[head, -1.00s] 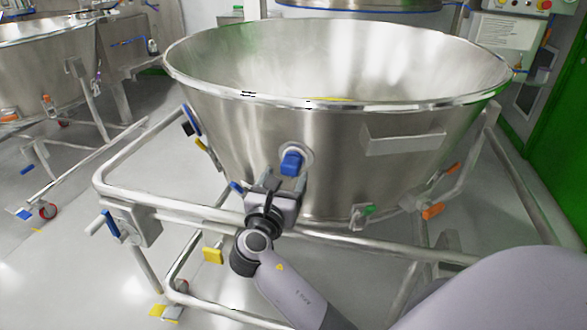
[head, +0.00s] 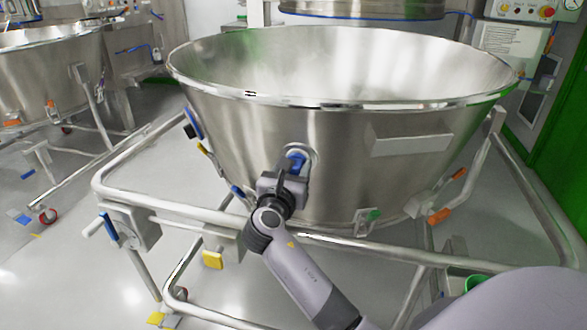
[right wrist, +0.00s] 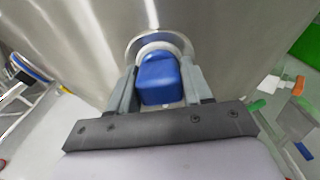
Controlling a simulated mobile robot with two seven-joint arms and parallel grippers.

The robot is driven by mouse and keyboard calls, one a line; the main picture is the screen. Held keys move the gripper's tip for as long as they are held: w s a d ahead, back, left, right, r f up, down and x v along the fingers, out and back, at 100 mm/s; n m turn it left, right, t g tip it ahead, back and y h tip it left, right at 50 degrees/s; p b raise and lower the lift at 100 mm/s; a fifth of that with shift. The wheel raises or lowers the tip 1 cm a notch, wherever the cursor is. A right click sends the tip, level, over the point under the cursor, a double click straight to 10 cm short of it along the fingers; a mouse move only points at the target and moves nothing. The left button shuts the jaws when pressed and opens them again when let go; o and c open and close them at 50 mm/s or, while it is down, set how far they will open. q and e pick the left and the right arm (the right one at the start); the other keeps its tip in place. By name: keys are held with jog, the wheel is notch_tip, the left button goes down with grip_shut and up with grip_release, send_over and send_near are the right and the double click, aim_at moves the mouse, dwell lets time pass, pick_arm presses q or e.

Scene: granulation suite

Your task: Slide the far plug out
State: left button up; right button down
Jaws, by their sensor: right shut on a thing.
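A blue plug (head: 297,160) sits in a round metal port (head: 307,153) on the front wall of the large steel bowl (head: 330,135). My right gripper (head: 291,172) is at this plug, its fingers partly hidden behind the gripper body. In the right wrist view my right gripper (right wrist: 160,92) has one finger on each side of the blue plug (right wrist: 158,80), shut on it. The plug's inner end is hidden in the port ring (right wrist: 160,40). Another blue plug-like part (head: 193,124) shows on the bowl's left side. My left gripper is out of view.
A tubular steel frame (head: 335,243) surrounds the bowl, with a rail passing just below my right gripper. Orange (head: 438,215) and green (head: 374,214) fittings sit lower right. A second bowl (head: 50,65) stands at left.

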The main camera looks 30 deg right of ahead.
jog(key=shift+s+a+r+p, duration=0.1)
jog(key=shift+s+a+p, duration=0.25)
jog(key=shift+p, duration=0.15)
jog(key=shift+f+p+v, duration=0.25)
jog(key=shift+p+v, duration=0.6)
jog(key=shift+v, duration=0.4)
jog(key=c, duration=0.6)
grip_release()
jog(key=shift+a, duration=0.1)
jog(key=shift+c, duration=0.2)
jog(key=shift+o, duration=0.4)
jog(key=shift+r, duration=0.1)
